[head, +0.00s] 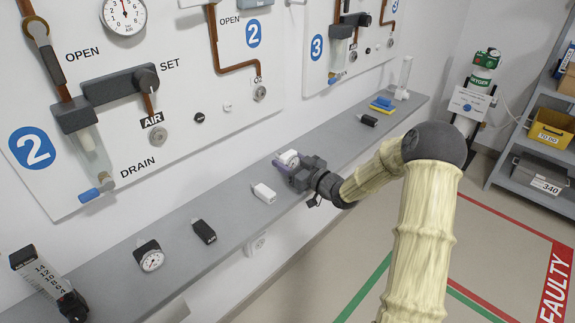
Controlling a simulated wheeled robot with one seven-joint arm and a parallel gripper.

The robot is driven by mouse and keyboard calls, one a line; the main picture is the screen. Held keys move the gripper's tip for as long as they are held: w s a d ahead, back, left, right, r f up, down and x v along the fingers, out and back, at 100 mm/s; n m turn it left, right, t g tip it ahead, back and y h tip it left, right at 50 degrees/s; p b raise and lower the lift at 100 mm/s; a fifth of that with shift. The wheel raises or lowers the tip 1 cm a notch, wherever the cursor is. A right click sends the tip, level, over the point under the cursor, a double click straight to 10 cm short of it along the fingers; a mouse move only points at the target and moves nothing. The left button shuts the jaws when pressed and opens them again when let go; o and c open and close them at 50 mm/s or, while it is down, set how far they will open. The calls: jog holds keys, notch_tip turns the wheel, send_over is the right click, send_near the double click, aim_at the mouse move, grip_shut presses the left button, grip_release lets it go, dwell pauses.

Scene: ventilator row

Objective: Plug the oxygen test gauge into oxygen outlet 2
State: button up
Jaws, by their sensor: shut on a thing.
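My gripper (289,165) is low over the grey shelf in the middle of the head view. It is shut on a small gauge with a white round face (288,157); its markings are too small to read, and the gripper hides part of its body. I cannot tell whether the gauge touches the shelf. Oxygen outlet 2 (260,93) is a round metal socket under an O2 label on the white wall panel, near a blue 2 sign. It is above and to the left of my gripper, well apart from the gauge, and nothing is plugged into it.
The shelf (228,202) holds a white block (264,193), a black block (204,231), another gauge (151,256) and a flow meter (48,282). An AIR outlet (159,136) is farther left. Blue and yellow items (382,103) lie at the shelf's far end.

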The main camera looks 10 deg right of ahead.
jog(key=p+v, duration=0.1)
jog(key=v, duration=1.3)
dwell(1.0)
dwell(1.2)
